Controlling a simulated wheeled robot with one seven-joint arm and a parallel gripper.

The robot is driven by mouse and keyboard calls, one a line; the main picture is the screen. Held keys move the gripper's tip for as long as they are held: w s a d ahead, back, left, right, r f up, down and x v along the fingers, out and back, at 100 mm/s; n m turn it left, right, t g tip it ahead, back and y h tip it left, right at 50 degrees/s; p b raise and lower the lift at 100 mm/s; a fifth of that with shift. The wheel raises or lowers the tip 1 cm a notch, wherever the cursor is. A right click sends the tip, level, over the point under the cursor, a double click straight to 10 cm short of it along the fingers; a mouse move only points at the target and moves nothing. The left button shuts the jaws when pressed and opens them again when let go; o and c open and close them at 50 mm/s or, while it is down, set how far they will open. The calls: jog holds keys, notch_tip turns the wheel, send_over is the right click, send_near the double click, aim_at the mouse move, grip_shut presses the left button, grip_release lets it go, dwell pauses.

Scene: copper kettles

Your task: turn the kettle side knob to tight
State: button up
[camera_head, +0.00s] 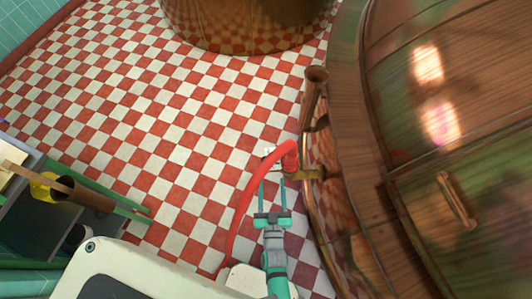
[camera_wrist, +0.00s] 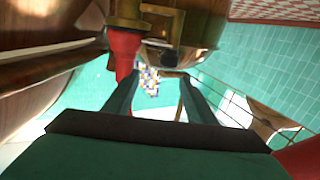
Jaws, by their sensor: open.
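The large copper kettle (camera_head: 345,150) with wooden cladding fills the right of the head view. A brass fitting (camera_head: 308,173) sticks out of its side, with a red hose end (camera_head: 290,158) at its tip. The fitting also shows at the top of the wrist view (camera_wrist: 126,14), with the red part (camera_wrist: 122,50) below it. A small pale patterned piece (camera_head: 270,153) lies by the red hose; I cannot tell whether it is the side knob. My gripper (camera_head: 272,180) is open, its fingers pointing at this piece, which shows between them in the wrist view (camera_wrist: 148,78). Contact cannot be told.
The red hose (camera_head: 240,205) curves down along the left of my gripper. An upright copper pipe (camera_head: 313,95) stands beside the kettle. Another copper vessel (camera_head: 245,25) stands at the back. A cart (camera_head: 30,200) stands at left. The checkered floor (camera_head: 160,120) between is clear.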

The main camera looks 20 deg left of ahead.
aim_at(265, 157)
jog(key=shift+y, duration=0.3)
jog(key=w+a, duration=0.1)
jog(key=w+a+f, duration=0.1)
jog(key=w+a, duration=0.1)
jog(key=shift+f, duration=0.3)
jog(key=x, duration=1)
jog(key=shift+w, duration=0.4)
jog(key=shift+a, duration=0.15)
jog(key=shift+s, duration=0.1)
jog(key=shift+c, duration=0.4)
